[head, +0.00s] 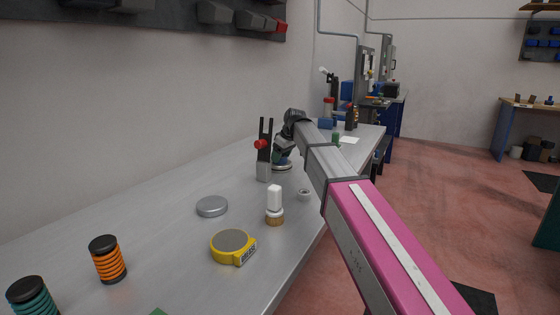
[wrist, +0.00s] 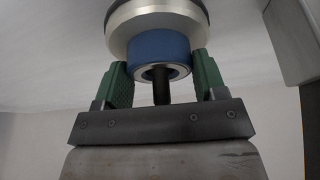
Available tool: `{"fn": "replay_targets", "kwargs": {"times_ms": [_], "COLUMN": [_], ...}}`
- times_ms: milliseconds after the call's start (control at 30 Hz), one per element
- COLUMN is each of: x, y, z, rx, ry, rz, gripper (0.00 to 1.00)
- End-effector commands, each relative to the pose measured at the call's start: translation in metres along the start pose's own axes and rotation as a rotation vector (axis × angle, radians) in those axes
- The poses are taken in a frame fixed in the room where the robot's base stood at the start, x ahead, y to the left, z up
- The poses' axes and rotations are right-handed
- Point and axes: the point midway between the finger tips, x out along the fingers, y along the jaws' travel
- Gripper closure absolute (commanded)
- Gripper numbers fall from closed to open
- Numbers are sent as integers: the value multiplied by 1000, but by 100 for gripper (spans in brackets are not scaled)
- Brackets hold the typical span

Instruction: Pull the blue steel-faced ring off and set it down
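The blue ring (wrist: 158,48) is in the upper middle of the wrist view. A steel rim shows on its near face, and a dark pin (wrist: 161,92) stands out from its centre. The ring sits against a wider silver round part (wrist: 150,14). My gripper (wrist: 161,72) has one green finger close against each side of the ring, with no clear gap, and looks shut on it. In the head view my gripper (head: 283,152) is at the far part of the bench, over a round metal base (head: 282,168). The arm hides most of the ring there.
The grey bench (head: 160,235) holds a red-knobbed clamp-like stand (head: 264,155) just left of my gripper.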

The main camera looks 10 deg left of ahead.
Motion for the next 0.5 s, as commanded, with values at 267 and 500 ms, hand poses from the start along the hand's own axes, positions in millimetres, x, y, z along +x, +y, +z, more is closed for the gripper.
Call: {"fn": "replay_targets", "kwargs": {"times_ms": [267, 500], "x": [0, -4], "y": [0, 0], "z": [0, -2], "rx": [0, 0], "ry": [0, 0], "rz": [0, 0], "gripper": [78, 78]}}
